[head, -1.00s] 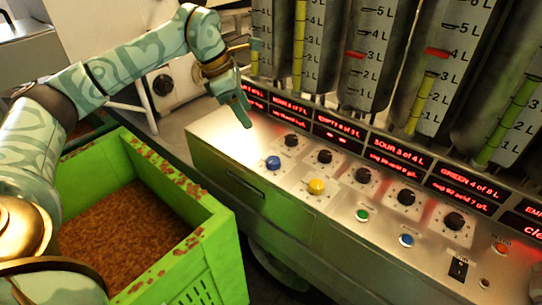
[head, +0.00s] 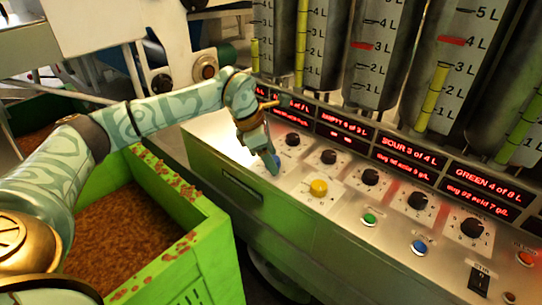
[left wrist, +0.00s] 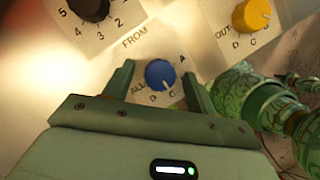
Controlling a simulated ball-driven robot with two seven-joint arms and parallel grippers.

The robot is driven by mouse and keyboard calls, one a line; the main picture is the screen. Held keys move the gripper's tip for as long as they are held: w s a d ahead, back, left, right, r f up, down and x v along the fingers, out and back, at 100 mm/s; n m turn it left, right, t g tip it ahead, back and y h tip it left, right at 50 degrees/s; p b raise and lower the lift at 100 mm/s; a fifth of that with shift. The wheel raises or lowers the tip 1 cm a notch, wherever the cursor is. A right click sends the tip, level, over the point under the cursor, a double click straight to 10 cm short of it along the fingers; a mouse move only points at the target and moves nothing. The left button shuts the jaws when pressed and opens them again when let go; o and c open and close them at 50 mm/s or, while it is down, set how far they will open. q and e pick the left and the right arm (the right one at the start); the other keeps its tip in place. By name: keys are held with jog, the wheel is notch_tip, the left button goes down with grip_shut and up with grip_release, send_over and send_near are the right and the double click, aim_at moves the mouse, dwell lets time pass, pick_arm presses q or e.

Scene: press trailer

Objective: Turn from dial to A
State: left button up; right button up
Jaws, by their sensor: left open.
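The blue FROM dial (left wrist: 160,74) sits on a pale plate marked FROM, with ALL, A, C and D around the knob. A small pale mark shows on its lower part, toward the C side; its exact setting is hard to tell. My left gripper (left wrist: 158,84) is open, its two fingers on either side of the blue knob; I cannot tell whether they touch it. In the head view my left gripper (head: 272,168) is down at the panel and covers part of the blue dial (head: 281,161). My right gripper does not show.
The yellow OUT dial (left wrist: 251,15) is close to the right. A black numbered dial (left wrist: 88,8) is at upper left. More black knobs and buttons line the panel (head: 330,215), below red displays and measuring tanks. A green crate (head: 185,205) stands in front.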

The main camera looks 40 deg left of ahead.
pick_arm(q)
jog(key=c, duration=1)
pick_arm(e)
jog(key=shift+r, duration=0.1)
pick_arm(q)
jog(key=shift+r, duration=0.1)
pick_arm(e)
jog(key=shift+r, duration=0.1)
